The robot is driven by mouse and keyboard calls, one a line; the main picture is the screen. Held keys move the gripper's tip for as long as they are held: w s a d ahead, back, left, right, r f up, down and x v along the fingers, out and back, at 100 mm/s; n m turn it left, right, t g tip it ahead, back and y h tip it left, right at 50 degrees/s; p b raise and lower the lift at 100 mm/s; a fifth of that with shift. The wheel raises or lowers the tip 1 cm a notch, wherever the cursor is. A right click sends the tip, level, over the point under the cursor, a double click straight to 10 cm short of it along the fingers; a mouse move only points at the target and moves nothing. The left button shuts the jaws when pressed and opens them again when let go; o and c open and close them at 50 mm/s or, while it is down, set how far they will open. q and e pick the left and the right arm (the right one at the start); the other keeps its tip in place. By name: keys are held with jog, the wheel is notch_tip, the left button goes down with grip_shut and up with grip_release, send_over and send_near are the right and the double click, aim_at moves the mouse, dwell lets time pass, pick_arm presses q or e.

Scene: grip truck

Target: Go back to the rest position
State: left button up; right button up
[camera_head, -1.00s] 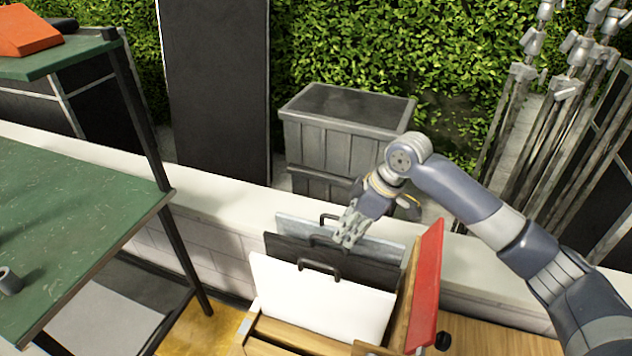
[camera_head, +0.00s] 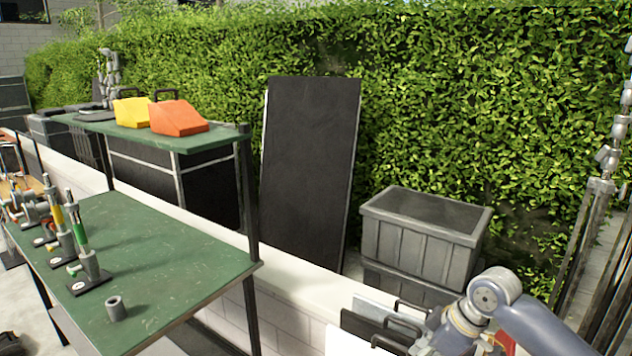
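My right arm comes in at the lower right, and its wrist (camera_head: 462,322) hangs by the handled panels at the bottom edge. The fingers of the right gripper are hidden or cut off there, so their state does not show. A dark panel with a black handle (camera_head: 378,330) and a light grey panel (camera_head: 372,304) stand behind a white panel (camera_head: 345,345), which is mostly cut off. A bit of the red board (camera_head: 503,341) shows beside the wrist. My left gripper is not in view.
A green two-level workbench (camera_head: 165,258) stands at left, with several tools on stands (camera_head: 88,265), a small grey cylinder (camera_head: 116,308), and yellow (camera_head: 132,111) and orange (camera_head: 178,118) wedges. A low white wall (camera_head: 300,290), grey crates (camera_head: 425,235) and a hedge lie behind.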

jog(key=s+a+f+m, duration=0.1)
jog(key=s+a+f, duration=0.4)
jog(key=s+f, duration=0.15)
jog(key=s+a+f+m, duration=0.1)
jog(key=s+a+f, duration=0.3)
jog(key=s+f, duration=0.3)
jog(key=s+d+m+h, duration=0.2)
jog(key=s+d+m, duration=0.2)
jog(key=s, duration=0.5)
jog(key=s+d+m+h, duration=0.25)
jog(key=s+d, duration=0.25)
jog(key=s, duration=0.3)
notch_tip(320, 180, down, 28)
jog(key=s, duration=0.2)
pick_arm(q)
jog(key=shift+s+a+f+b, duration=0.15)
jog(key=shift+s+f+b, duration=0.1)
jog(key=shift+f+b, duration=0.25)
pick_arm(e)
jog(key=s+d+f+g, duration=0.1)
jog(key=s+d+f, duration=0.1)
jog(key=s+f, duration=1.3)
jog(key=shift+s+d+f+g+y, duration=0.15)
jog(key=shift+s+f+g+y, duration=0.2)
jog(key=shift+s, duration=0.25)
